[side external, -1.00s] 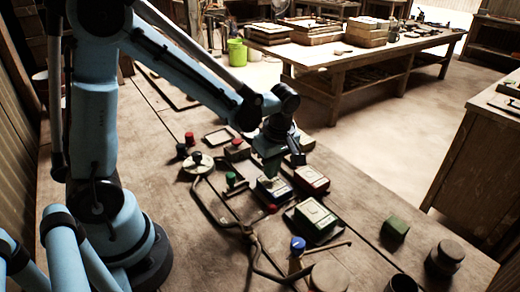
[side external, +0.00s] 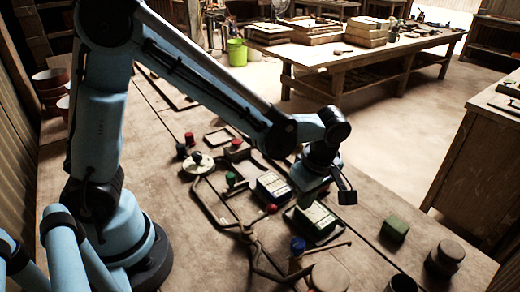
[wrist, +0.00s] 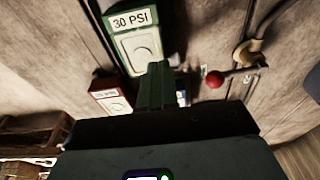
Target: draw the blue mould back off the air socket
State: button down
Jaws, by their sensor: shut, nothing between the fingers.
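The blue mould (side external: 271,189), a small box with a pale top, lies on the bench left of my gripper in the side view. In the wrist view only a blue sliver (wrist: 182,92) shows beside my fingers; the rest is hidden. My gripper (side external: 306,203) is shut and empty, pointing down above the moulds, near the green mould (side external: 316,222). Its fingers (wrist: 156,85) also show in the wrist view, beside the green mould marked 30 PSI (wrist: 139,42). I cannot make out the air socket or whether the blue mould touches it.
A red mould (wrist: 112,98) lies near my fingers, mostly hidden in the side view. A red-knobbed lever (wrist: 215,79) and a pipe (side external: 252,240) run beside the moulds. A blue-topped post (side external: 298,245), a green block (side external: 395,228) and round pots stand nearer the camera.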

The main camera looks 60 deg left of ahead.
jog(key=c, duration=1.5)
grip_release()
jog(key=shift+r, duration=0.1)
jog(key=shift+o, duration=1.1)
jog(key=shift+r, duration=0.25)
jog(key=o, duration=1.2)
notch_tip(320, 180, up, 8)
jog(key=shift+f, duration=0.2)
jog(key=shift+o, duration=0.4)
notch_tip(320, 180, up, 6)
jog(key=shift+f, duration=0.2)
jog(key=w+a+m+h, duration=0.2)
jog(key=a+m, duration=0.9)
jog(key=m, duration=0.7)
notch_tip(320, 180, down, 5)
jog(key=shift+d+r, duration=0.1)
jog(key=shift+r, duration=0.05)
